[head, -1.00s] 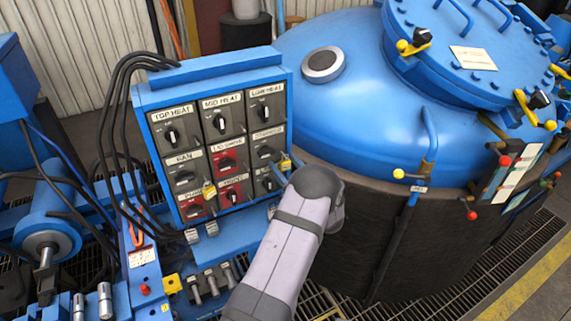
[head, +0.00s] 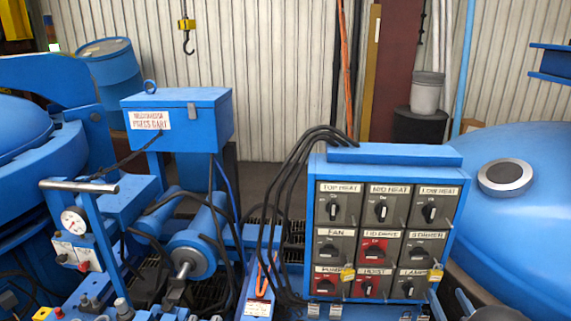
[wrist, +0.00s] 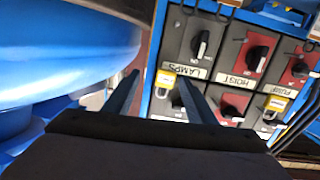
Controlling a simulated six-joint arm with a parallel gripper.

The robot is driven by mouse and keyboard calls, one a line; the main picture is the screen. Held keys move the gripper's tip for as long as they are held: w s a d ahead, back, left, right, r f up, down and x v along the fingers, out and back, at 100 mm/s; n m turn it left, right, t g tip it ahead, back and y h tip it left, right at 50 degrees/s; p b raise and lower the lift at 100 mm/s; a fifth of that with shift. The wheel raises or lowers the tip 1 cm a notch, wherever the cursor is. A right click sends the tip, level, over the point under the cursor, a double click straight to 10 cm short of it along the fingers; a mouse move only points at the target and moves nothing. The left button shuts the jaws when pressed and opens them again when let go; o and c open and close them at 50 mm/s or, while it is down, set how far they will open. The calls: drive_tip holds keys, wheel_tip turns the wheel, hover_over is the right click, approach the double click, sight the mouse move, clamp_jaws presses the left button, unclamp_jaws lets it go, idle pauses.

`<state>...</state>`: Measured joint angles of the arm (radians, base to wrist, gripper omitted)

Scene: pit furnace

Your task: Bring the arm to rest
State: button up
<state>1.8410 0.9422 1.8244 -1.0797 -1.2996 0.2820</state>
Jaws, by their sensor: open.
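I cannot tell whether a finger touches the panel. In the head view only a dark part of my arm shows at the bottom right; the gripper is not seen there. The blue switch panel (head: 313,210) stands right of centre, with rows of labelled rotary switches.
Yellow locks hang by the PUMP switch (head: 347,274) and LAMPS switch (head: 435,272). A large blue vessel (head: 530,190) bulges at the right; a blue curved body (wrist: 60,60) fills the wrist view's left. Black cables (head: 285,190) loop left of the panel. A blue box (head: 190,120) stands further left.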

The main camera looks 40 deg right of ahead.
drive_tip(key=s+a+f+m+g+y, duration=0.2)
drive_tip(key=s+f+g, duration=0.2)
drive_tip(key=s+f, duration=0.3)
drive_tip(key=s+a+f+m+g+y, duration=0.15)
drive_tip(key=s+f+g, duration=0.3)
drive_tip(key=f, duration=0.55)
drive_tip(key=s+a+f+m+g+y, duration=0.2)
drive_tip(key=s+a+f+y, duration=0.15)
drive_tip(key=a, duration=0.55)
drive_tip(key=s+a+f+m+g+y, duration=0.2)
drive_tip(key=a+y, duration=0.3)
drive_tip(key=a, duration=0.5)
drive_tip(key=w+a+r+n, duration=0.5)
drive_tip(key=w+a+r, duration=0.2)
drive_tip(key=w+a, duration=0.4)
drive_tip(key=w+a+r+n+p, duration=0.1)
drive_tip(key=w+a+r+n, duration=0.5)
drive_tip(key=w+a+r, duration=0.2)
drive_tip(key=w+a+r+n, duration=0.5)
drive_tip(key=w+a+r, duration=0.2)
drive_tip(key=w+a, duration=0.6)
drive_tip(key=a+t, duration=0.1)
drive_tip(key=a, duration=0.1)
drive_tip(key=shift+w+a+r+p, duration=0.3)
drive_tip(key=shift+w+a, duration=0.05)
